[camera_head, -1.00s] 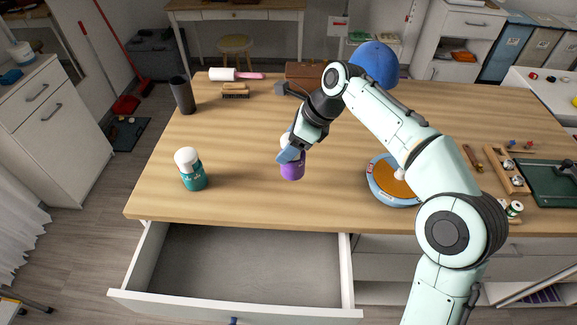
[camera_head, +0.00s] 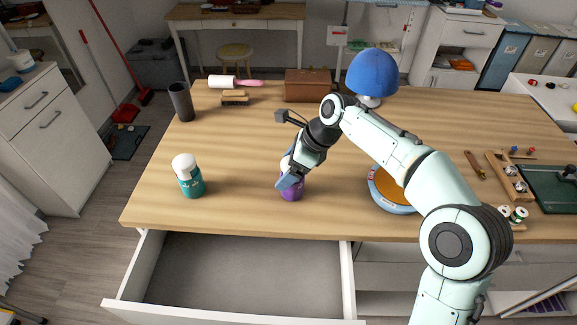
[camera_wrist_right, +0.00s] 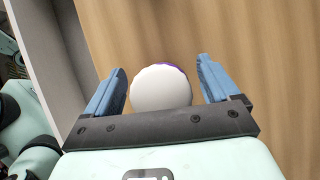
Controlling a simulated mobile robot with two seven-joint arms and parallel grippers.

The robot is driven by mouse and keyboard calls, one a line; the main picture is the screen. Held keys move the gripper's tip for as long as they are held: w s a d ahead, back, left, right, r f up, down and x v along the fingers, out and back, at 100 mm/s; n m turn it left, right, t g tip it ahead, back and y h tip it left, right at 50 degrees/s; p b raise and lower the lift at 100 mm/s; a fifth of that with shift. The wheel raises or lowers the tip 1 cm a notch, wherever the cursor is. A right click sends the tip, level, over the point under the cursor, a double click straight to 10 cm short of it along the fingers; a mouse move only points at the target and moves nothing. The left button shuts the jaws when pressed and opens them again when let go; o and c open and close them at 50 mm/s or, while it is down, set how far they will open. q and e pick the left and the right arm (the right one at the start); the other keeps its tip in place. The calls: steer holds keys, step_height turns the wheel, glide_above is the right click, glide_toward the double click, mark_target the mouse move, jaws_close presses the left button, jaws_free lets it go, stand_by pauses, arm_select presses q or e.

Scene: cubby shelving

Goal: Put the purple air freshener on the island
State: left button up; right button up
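The purple air freshener (camera_head: 292,190) has a white cap and stands upright near the front of the wooden-topped island (camera_head: 235,215). My right gripper (camera_head: 290,181) is over it and hides much of its upper part. In the right wrist view the white cap (camera_wrist_right: 161,87) sits between the two blue fingers of my right gripper (camera_wrist_right: 162,68), with a narrow gap on each side, so the fingers look open around it. A sliver of purple shows behind the cap. My left gripper is in neither view.
A teal bottle (camera_head: 189,177) with a white cap stands to the left. A drawer (camera_head: 245,275) is open and empty below the front edge.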

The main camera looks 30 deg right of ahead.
steer(key=shift+d+r, duration=0.1)
steer(key=shift+r, duration=0.25)
steer(key=p+v, duration=0.3)
steer(key=v, duration=0.8)
steer(key=shift+r, duration=0.25)
steer(key=shift+s+d, duration=0.1)
